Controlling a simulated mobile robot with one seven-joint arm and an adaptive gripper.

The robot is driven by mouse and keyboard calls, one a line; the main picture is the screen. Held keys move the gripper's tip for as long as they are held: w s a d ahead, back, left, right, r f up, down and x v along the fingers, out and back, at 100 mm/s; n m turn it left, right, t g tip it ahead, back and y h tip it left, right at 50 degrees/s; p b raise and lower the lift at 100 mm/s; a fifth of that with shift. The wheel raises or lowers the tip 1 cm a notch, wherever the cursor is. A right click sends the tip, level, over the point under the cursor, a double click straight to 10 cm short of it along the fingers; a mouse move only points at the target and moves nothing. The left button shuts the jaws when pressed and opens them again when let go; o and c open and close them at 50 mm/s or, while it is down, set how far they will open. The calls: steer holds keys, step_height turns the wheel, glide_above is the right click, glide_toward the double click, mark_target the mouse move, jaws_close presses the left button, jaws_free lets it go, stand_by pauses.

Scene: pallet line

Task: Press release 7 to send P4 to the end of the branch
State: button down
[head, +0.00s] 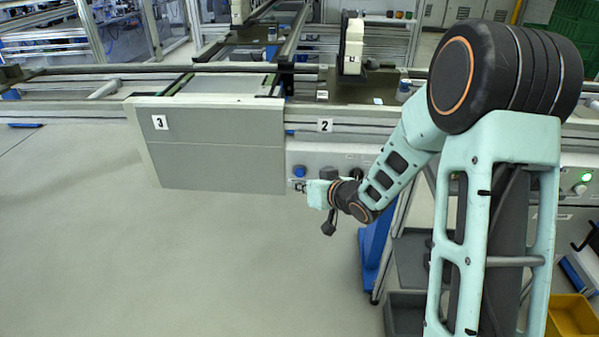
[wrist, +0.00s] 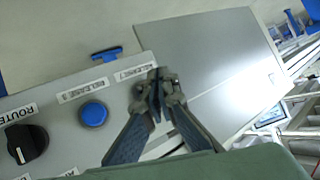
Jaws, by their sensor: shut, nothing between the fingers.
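The grey control panel (wrist: 60,125) fills the left of the wrist view. A label reading RELEASE 7 (wrist: 133,73) lies beside my gripper (wrist: 158,88), whose dark fingertips are together and empty over that end of the panel. The button at that label is hidden behind the fingers in the wrist view. Another blue button (wrist: 93,114) stands to the left under a second release label, its number blurred. In the head view a blue button (head: 299,171) shows just above my gripper (head: 302,187). Contact cannot be told. I cannot make out P4 by name.
A black rotary knob (wrist: 27,145) is on the panel. A large grey plate marked 3 (head: 215,150) adjoins the panel on the left, and a sign 2 (head: 325,125) is above it. A white upright piece (head: 354,45) stands on the conveyor. Open floor lies front left.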

steer(key=shift+w, duration=0.65)
stand_by(1.0)
steer(key=shift+w+p, duration=0.3)
steer(key=shift+w, duration=0.1)
steer(key=shift+w, duration=0.5)
stand_by(0.5)
stand_by(0.5)
steer(key=shift+s, duration=0.9)
